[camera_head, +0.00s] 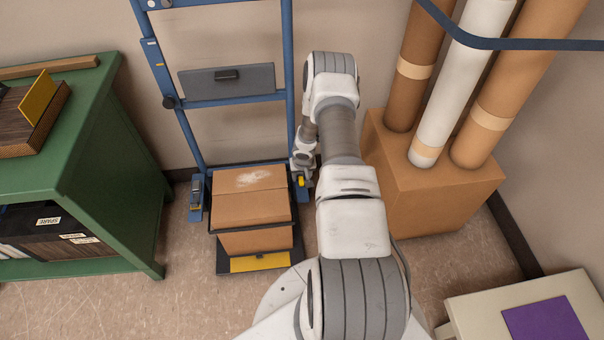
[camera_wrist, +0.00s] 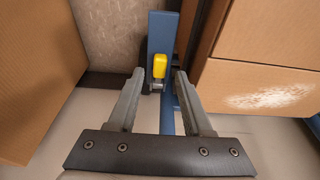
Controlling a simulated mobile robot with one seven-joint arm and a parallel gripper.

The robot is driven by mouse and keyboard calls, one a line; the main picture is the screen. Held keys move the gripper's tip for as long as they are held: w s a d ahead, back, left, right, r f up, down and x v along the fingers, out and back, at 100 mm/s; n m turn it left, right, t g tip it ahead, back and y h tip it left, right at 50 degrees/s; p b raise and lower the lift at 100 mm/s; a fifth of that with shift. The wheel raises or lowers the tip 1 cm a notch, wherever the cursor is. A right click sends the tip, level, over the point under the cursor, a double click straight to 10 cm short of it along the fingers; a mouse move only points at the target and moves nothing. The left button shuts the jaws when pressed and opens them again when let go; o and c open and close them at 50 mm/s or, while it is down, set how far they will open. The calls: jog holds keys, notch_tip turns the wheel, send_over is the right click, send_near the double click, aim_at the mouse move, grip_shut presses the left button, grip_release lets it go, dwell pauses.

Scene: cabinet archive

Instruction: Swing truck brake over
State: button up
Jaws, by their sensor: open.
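The blue hand truck (camera_head: 203,137) stands against the wall with a cardboard carton on its toe plate. Its brake, a small lever with a yellow tip (camera_head: 301,181), sits low beside the carton's right side. In the wrist view the yellow brake tip (camera_wrist: 160,65) stands in front of a blue upright part of the truck (camera_wrist: 162,35). My gripper (camera_wrist: 159,77) is open, with one finger on each side of the brake tip and a visible gap on both sides. In the head view my gripper (camera_head: 301,172) is small and partly hidden by my arm.
The carton (camera_head: 252,208) on the truck is close to my gripper; its scuffed top also shows in the wrist view (camera_wrist: 270,92). A box of tall tubes (camera_head: 430,200) stands to the right. A green shelf (camera_head: 135,170) is at left, a beige case (camera_head: 470,310) at lower right.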

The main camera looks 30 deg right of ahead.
aim_at(301, 181)
jog(key=b+x, duration=0.1)
jog(key=x, duration=0.2)
jog(key=shift+f, duration=0.25)
jog(key=shift+w+d+f+b, duration=0.1)
jog(key=shift+f+b, duration=0.2)
jog(key=shift+b, duration=0.35)
grip_shut()
